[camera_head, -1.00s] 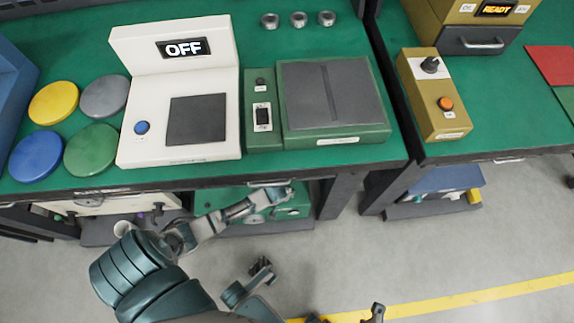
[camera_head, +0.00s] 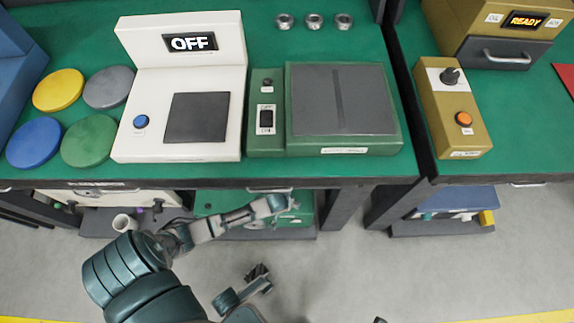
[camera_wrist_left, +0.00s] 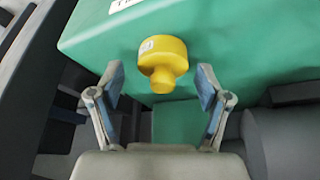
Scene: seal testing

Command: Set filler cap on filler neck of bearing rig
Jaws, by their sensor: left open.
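A yellow cap-like part (camera_wrist_left: 163,62), with a wide round body and a narrower stub, is against a green surface (camera_wrist_left: 225,45) in the left wrist view. It looks like the filler cap. My left gripper (camera_wrist_left: 160,92) is open, and the yellow part lies just beyond and between its fingertips, apart from them. In the head view my left arm reaches across below the bench edge, its end (camera_head: 282,204) in front of a green unit under the bench. The cap cannot be made out there. I cannot identify the filler neck or bearing rig. Parts at the bottom centre are unclear.
The bench top (camera_head: 360,45) holds a white tester (camera_head: 220,85) reading OFF, a green unit with a dark plate (camera_head: 342,100), coloured discs (camera_head: 58,90) and metal rings (camera_head: 314,21). A tan switch box (camera_head: 455,115) stands right. The bench's front edge (camera_head: 350,181) is above my arm.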

